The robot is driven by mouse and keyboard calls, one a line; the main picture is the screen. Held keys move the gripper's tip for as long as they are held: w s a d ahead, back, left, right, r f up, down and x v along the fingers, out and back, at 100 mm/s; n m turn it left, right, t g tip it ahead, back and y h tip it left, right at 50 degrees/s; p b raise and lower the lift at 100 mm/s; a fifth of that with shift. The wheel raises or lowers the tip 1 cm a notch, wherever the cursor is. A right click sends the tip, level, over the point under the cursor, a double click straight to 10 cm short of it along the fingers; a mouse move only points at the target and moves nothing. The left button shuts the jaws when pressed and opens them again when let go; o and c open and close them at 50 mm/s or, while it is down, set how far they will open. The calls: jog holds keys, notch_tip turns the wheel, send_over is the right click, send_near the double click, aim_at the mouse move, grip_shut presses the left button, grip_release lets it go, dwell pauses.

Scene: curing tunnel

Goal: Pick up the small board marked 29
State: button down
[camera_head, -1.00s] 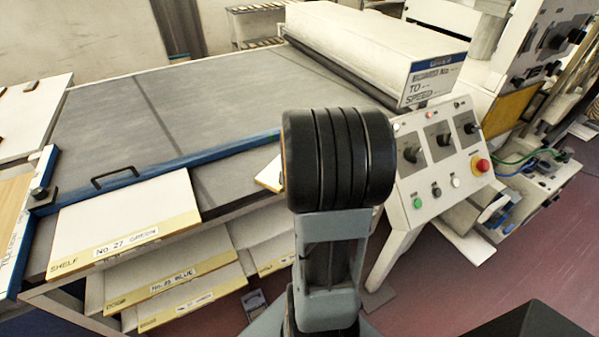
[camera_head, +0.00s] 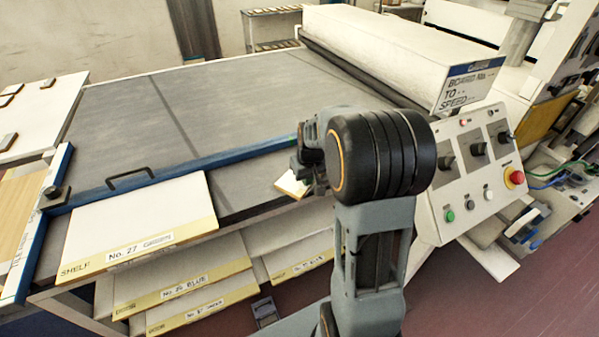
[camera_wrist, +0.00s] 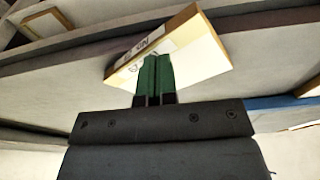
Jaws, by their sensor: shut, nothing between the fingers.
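A small pale board (camera_head: 292,184) lies at the front edge of the grey belt in the head view, partly hidden behind my arm. In the wrist view a small board with a yellowish edge and a white label (camera_wrist: 195,50) sits tilted, overhanging the edge of a grey surface. Its number is covered by my fingers and cannot be read. My gripper (camera_wrist: 155,75) has green fingertips pressed together, empty, in front of that board's labelled edge. I cannot tell whether they touch it. In the head view my gripper is mostly hidden by my arm.
A larger board marked No. 27 (camera_head: 140,225) lies at the belt's front left. Several labelled boards (camera_head: 190,285) sit on a shelf below. A blue rail with a black handle (camera_head: 130,178) crosses the belt (camera_head: 230,95). A control panel (camera_head: 465,170) stands right of my arm.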

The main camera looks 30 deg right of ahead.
jog(key=w, duration=0.4)
jog(key=shift+p, duration=0.3)
jog(key=shift+w+d+f, duration=0.1)
jog(key=shift+f, duration=0.55)
jog(key=shift+s+f, duration=0.2)
jog(key=shift+f, duration=0.05)
